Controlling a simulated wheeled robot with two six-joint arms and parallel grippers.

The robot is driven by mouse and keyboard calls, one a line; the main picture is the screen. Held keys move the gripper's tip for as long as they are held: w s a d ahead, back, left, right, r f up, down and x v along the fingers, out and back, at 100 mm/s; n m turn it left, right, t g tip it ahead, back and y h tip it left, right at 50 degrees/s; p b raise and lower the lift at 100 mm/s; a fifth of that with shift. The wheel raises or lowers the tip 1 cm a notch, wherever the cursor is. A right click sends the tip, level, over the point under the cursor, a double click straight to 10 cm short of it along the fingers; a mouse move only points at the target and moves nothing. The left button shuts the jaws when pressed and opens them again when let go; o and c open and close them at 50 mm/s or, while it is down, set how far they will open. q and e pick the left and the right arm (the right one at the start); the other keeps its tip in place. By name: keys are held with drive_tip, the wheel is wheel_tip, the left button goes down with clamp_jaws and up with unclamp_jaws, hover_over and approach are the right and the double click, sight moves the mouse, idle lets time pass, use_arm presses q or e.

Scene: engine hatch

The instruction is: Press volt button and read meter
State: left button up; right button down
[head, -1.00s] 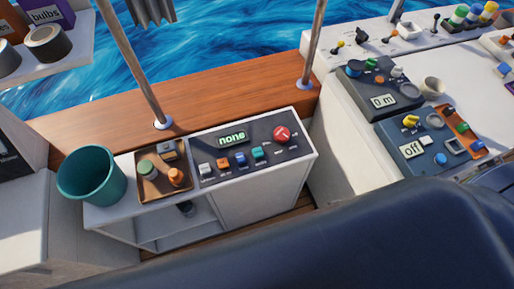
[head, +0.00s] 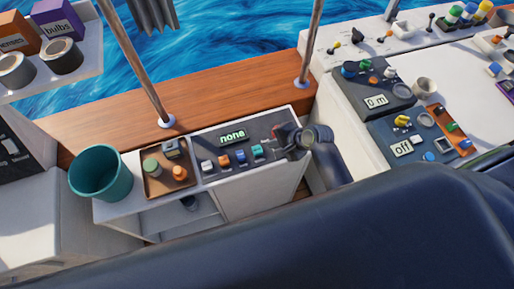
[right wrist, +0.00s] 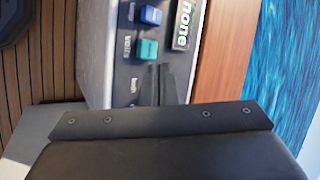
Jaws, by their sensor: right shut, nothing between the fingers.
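The dark meter panel (head: 262,124) sits on the white cabinet, and its green display (head: 232,136) reads "none". White, orange, blue and teal buttons (head: 257,151) run in a row below the display. The right wrist view shows the teal button (right wrist: 147,49), the blue button (right wrist: 150,15) and the display (right wrist: 184,22); the small labels are hard to read. My right gripper (head: 276,141) is shut and empty over the panel's right part, just right of the teal button. Its narrow fingers (right wrist: 158,80) show near the teal button; contact cannot be told. My left gripper is out of view.
A tray (head: 150,186) with small knobs and a teal bucket (head: 100,173) stand left of the panel. A metal post (head: 311,45) rises behind it on the wooden ledge. Other control boxes (head: 375,103) lie to the right.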

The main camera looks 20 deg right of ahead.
drive_tip(key=w+a+m+y, duration=0.1)
drive_tip(key=w+a+m, duration=0.1)
drive_tip(key=w+m, duration=0.2)
drive_tip(key=shift+w+a+f+m+t, duration=0.3)
drive_tip(key=shift+w+a+f+m, duration=0.1)
drive_tip(key=shift+w, duration=0.5)
drive_tip(key=b, duration=0.9)
approach(252, 147)
drive_tip(key=x, duration=0.4)
drive_tip(key=shift+w+a+r, duration=0.2)
drive_tip(key=shift+w+r, duration=0.05)
drive_tip(key=shift+w, duration=0.15)
drive_tip(key=shift+f, duration=0.3)
drive_tip(key=shift+f, duration=0.4)
